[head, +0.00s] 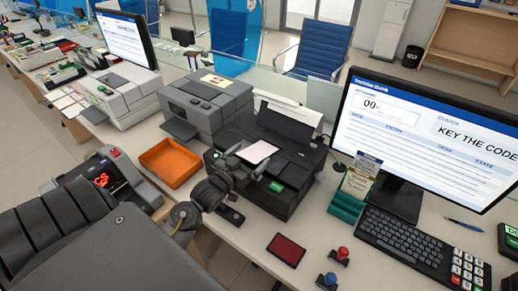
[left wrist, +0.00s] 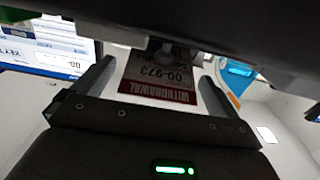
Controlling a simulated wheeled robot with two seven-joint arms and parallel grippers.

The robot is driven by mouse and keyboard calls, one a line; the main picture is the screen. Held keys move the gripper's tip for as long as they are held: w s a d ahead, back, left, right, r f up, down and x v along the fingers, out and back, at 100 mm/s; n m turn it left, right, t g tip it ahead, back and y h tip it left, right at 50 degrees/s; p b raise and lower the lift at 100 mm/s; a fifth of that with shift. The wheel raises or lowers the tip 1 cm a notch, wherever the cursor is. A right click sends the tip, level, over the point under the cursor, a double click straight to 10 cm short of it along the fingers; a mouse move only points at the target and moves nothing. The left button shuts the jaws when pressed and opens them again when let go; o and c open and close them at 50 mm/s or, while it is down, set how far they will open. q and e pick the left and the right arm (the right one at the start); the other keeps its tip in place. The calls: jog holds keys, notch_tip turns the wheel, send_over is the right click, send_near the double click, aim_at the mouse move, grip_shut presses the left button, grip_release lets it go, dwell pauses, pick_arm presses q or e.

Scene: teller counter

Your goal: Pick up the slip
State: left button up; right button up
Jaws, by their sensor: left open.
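A pale pink slip (head: 257,152) shows at the black printer (head: 290,150) in the head view. My left gripper (head: 247,167) is at the printer's front left, right beside this slip, and partly hides the printer. In the left wrist view, a slip with a red band (left wrist: 160,75) reads "WITHDRAWAL" and "00-973", upside down. It lies between the two spread fingers of my left gripper (left wrist: 155,85), with space on both sides. I cannot tell whether anything touches it. My right gripper is not in view.
An orange tray (head: 170,162) lies left of the printer. A green holder with an upright card (head: 362,178), a monitor (head: 425,130) and a keypad keyboard (head: 410,240) stand to the right. A dark red pad (head: 286,249) and stamps (head: 341,256) lie near the front edge.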

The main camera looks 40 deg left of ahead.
pick_arm(q)
jog(key=shift+w, duration=0.75)
jog(key=shift+s, duration=0.1)
jog(key=shift+c, duration=0.5)
jog(key=c, duration=1)
jog(key=shift+r, duration=0.45)
jog(key=r, duration=0.1)
jog(key=r+b, duration=0.1)
jog(key=r, duration=0.1)
jog(key=shift+s+d, duration=0.1)
jog(key=shift+s, duration=0.25)
jog(key=s+d+r+p, duration=0.1)
jog(key=s+r, duration=0.2)
jog(key=s, duration=0.1)
jog(key=s+d+r+p, duration=0.1)
jog(key=s+r+p, duration=0.1)
jog(key=s+r, duration=0.1)
jog(key=s+d+r+p, duration=0.1)
jog(key=s+r+p, duration=0.1)
jog(key=s, duration=0.3)
jog(key=shift+s+d+r, duration=0.25)
jog(key=shift+s+r, duration=0.15)
jog(key=shift+r, duration=0.15)
